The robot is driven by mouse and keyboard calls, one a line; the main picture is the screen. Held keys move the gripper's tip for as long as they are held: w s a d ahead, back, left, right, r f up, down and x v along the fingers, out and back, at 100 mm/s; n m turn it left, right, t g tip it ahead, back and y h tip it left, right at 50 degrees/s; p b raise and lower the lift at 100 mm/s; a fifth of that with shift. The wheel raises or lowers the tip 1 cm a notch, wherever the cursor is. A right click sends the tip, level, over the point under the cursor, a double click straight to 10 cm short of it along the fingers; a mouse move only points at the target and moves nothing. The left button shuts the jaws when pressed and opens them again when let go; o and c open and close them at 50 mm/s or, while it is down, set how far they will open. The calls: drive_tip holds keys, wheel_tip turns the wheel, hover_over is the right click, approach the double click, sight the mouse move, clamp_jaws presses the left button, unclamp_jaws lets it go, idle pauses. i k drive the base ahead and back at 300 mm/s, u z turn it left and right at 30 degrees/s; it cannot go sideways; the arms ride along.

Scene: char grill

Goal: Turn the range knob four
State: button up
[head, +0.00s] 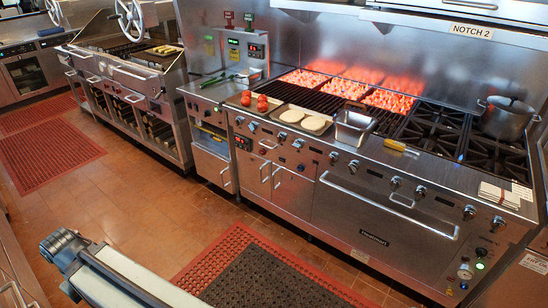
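The steel range (375,215) stands on the right, with a row of round knobs along its sloping front panel. From left to right, the knobs on its right part include one knob (333,157), a second (353,166), a third (396,182), a fourth visible one (420,192), and two further right, one (469,212) and the last (497,224). No readable number shows which is range knob four, and their pointer angles are too small to tell. A pale part of my arm shows at the lower left, apart from the range; my gripper's fingers are not visible.
Glowing charcoal (388,101) and black burner grates (432,130) lie on top. A pot (505,118) and a steel pan (354,127) stand there. An oven door handle (385,208) juts below the knobs.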

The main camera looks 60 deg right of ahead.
sight(298, 144)
drive_tip(key=z, duration=0.45)
drive_tip(key=i, duration=0.85)
drive_tip(key=z, duration=0.55)
drive_tip(key=i, duration=0.75)
drive_tip(key=u, duration=0.15)
drive_tip(key=k, duration=1.15)
drive_tip(key=z, duration=0.15)
drive_tip(key=i, duration=0.6)
drive_tip(key=u, duration=0.05)
